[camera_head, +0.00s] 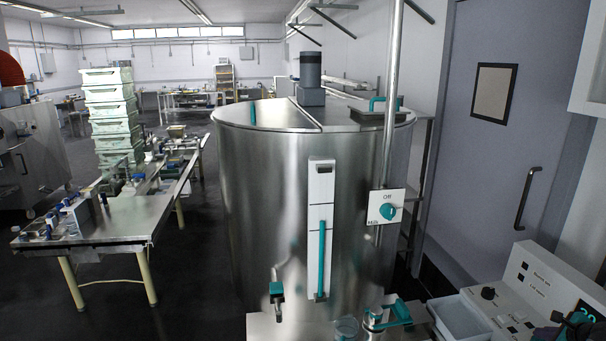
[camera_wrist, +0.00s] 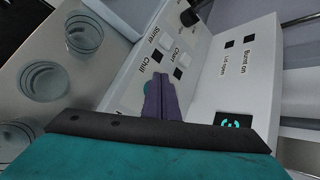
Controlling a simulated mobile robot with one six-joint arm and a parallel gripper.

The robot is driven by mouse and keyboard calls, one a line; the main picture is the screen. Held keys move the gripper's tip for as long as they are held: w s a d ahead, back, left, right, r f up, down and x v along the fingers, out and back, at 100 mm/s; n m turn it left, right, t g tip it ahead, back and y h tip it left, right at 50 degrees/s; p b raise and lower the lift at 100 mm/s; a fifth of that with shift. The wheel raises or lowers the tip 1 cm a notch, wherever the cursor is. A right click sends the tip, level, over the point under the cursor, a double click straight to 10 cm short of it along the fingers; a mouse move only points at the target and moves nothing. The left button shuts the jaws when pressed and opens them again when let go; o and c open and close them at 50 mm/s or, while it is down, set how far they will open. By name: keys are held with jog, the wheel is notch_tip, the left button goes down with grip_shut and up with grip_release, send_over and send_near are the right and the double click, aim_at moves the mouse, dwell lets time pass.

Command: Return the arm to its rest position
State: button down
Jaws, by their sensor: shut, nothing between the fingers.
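In the wrist view my gripper (camera_wrist: 162,100) has its two purple-grey fingers together, with nothing visible between them. They point toward the white control panel (camera_wrist: 205,75), and I cannot tell whether they touch it. A display with teal digits (camera_wrist: 232,121) is to the right of the fingers. In the head view the same panel (camera_head: 515,300) stands at the lower right. Dark and teal parts at the bottom right corner there are too cut off to tell clearly.
A large steel vat (camera_head: 265,200) fills the middle, with a pipe and a milk switch (camera_head: 387,207) at its right. A white tub (camera_head: 462,318) sits left of the panel. Several round clear containers (camera_wrist: 84,33) line the wrist view's left. A workbench (camera_head: 100,225) stands left.

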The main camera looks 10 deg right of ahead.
jog(key=w+a+f+n+g+y, duration=0.1)
jog(key=w+a+f+n, duration=0.2)
jog(key=a, duration=0.6)
jog(key=w+a+f+n+g+y, duration=0.1)
jog(key=w+a+f+n, duration=0.2)
jog(key=a, duration=0.7)
jog(key=w+a+f+n+g+y, duration=0.1)
jog(key=w+a+n, duration=0.4)
jog(key=a, duration=0.5)
jog(key=shift+w+a+f+n+y, duration=0.15)
jog(key=shift+w+f+n+y, duration=0.2)
jog(key=shift+w+f, duration=0.7)
jog(key=s+a+f+n+g, duration=0.25)
jog(key=a+n, duration=0.35)
jog(key=a, duration=0.6)
jog(key=s+a+f+n+g+h, duration=0.1)
jog(key=s+a+f+n, duration=0.35)
jog(key=a, duration=0.85)
jog(key=s+a+f+n+g, duration=0.1)
jog(key=a+n+g, duration=0.1)
jog(key=a+n, duration=0.8)
jog(key=s+a+f+m+g+b, duration=0.1)
jog(key=s+f+g, duration=0.5)
jog(key=s+f, duration=1.5)
jog(key=s+a+b, duration=0.1)
jog(key=s+b, duration=0.1)
jog(key=s, duration=0.2)
jog(key=shift+f+m+b, duration=0.2)
jog(key=shift+m+b, duration=0.15)
jog(key=shift+m, duration=0.05)
